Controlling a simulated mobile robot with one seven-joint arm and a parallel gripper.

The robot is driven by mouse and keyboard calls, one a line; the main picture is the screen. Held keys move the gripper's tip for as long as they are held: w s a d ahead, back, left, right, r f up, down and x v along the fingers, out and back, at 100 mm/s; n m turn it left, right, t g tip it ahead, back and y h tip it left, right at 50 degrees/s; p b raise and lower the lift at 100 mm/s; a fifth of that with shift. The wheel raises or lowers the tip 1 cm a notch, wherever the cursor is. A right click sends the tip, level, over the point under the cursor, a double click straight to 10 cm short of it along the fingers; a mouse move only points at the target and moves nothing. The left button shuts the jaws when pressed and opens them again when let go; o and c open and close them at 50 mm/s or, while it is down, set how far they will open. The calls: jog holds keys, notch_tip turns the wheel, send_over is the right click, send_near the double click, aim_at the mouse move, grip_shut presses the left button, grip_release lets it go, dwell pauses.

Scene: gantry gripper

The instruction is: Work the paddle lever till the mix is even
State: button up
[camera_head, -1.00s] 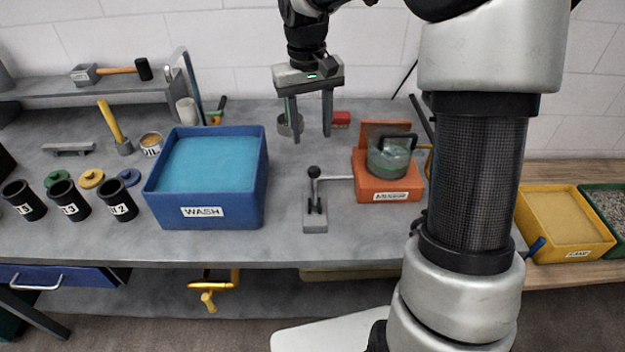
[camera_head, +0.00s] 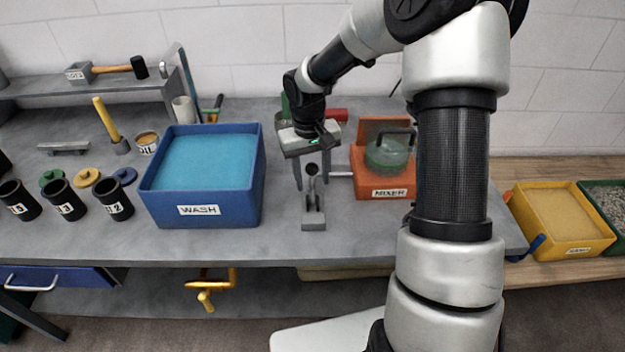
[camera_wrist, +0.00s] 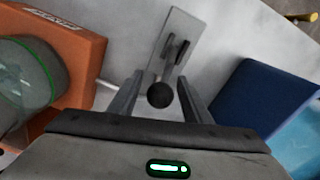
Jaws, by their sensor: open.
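The paddle lever (camera_head: 312,190) stands on a small grey base plate on the bench, left of the mixer. In the wrist view its black ball knob (camera_wrist: 160,95) shows between my fingertips. The orange mixer (camera_head: 384,180) holds a clear bowl (camera_head: 388,155) with greenish contents; how even the mix is cannot be told. A thin rod joins lever and mixer. My gripper (camera_head: 312,180) is open, pointing down over the lever, with a finger on either side of the knob. I see gaps between knob and fingers in the wrist view.
A blue WASH tub (camera_head: 200,209) stands close left of the lever. Several black cups (camera_head: 115,200) are farther left. A yellow bin (camera_head: 560,222) is at the right. The bench front between tub and mixer is clear apart from the lever base.

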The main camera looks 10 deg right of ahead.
jog(key=shift+f, duration=0.55)
grip_shut()
